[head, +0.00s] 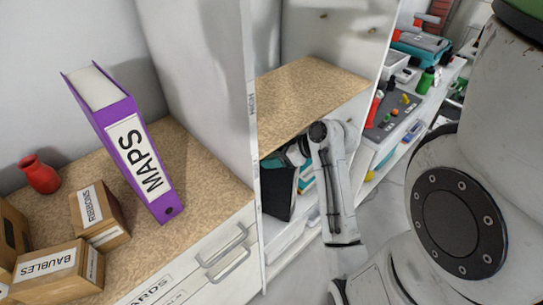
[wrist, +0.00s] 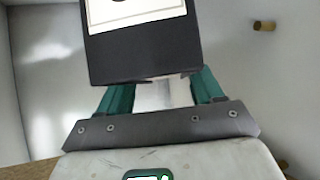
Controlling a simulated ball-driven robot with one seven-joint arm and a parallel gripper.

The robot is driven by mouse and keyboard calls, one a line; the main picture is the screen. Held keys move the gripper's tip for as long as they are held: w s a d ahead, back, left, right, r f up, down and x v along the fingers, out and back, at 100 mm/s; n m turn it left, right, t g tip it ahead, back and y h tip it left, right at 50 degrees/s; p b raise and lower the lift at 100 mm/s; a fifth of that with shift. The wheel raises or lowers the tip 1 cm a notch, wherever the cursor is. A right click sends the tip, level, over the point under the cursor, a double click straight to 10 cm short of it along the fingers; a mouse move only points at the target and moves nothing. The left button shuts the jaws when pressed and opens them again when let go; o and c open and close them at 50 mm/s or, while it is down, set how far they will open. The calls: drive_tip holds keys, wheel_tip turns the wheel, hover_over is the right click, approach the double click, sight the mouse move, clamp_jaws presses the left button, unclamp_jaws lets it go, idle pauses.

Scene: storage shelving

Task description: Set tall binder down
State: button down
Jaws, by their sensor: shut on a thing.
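My gripper (wrist: 162,82) has teal fingers and is shut on a dark binder (wrist: 140,57) in the wrist view. The binder has a white label with a thin border. Only its near end shows; the rest runs out of the top of the picture, so its base and what is under it are hidden.
A purple MAPS binder (head: 139,160) stands on the left shelf (head: 205,165), near a red vase (head: 38,175) and boxes marked RIBBONS (head: 99,214) and BAUBLES (head: 58,271). A white partition (head: 251,130) separates it from a bare wooden shelf (head: 305,95). A cluttered bench (head: 400,125) is at right.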

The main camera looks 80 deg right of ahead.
drive_tip(key=shift+w+d+r, duration=0.1)
drive_tip(key=shift+w, duration=0.55)
drive_tip(key=shift+f, duration=0.9)
drive_tip(key=shift+c, duration=0.8)
unclamp_jaws()
drive_tip(key=shift+s, duration=0.1)
drive_tip(key=v, duration=1.2)
